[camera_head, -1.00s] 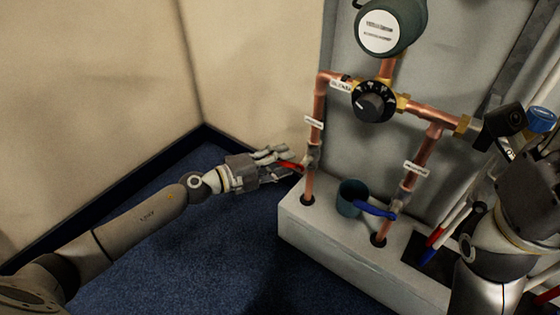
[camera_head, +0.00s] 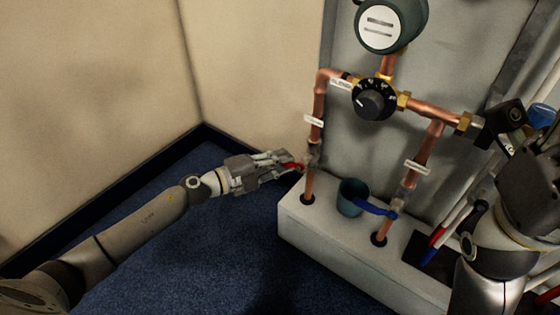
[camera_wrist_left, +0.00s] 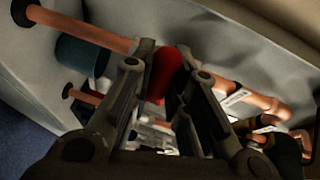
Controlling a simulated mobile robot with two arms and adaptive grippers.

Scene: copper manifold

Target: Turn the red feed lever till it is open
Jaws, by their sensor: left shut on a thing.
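The red feed lever (camera_head: 292,166) sticks out to the left from a valve (camera_head: 313,154) on the left copper pipe. My left gripper (camera_head: 284,164) reaches in from the left and is shut on the lever. In the left wrist view the red lever (camera_wrist_left: 164,73) sits between the two fingers of my left gripper (camera_wrist_left: 160,82). The fingers hide part of the lever. My right gripper (camera_head: 500,128) is at the right edge, partly cut off, and its finger state is unclear.
A blue lever (camera_head: 374,208) is on the right pipe, beside a dark teal cup (camera_head: 352,197) on the white ledge (camera_head: 330,238). A black dial (camera_head: 374,100) and a round gauge (camera_head: 391,24) sit above. Blue carpet (camera_head: 200,255) lies open at left.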

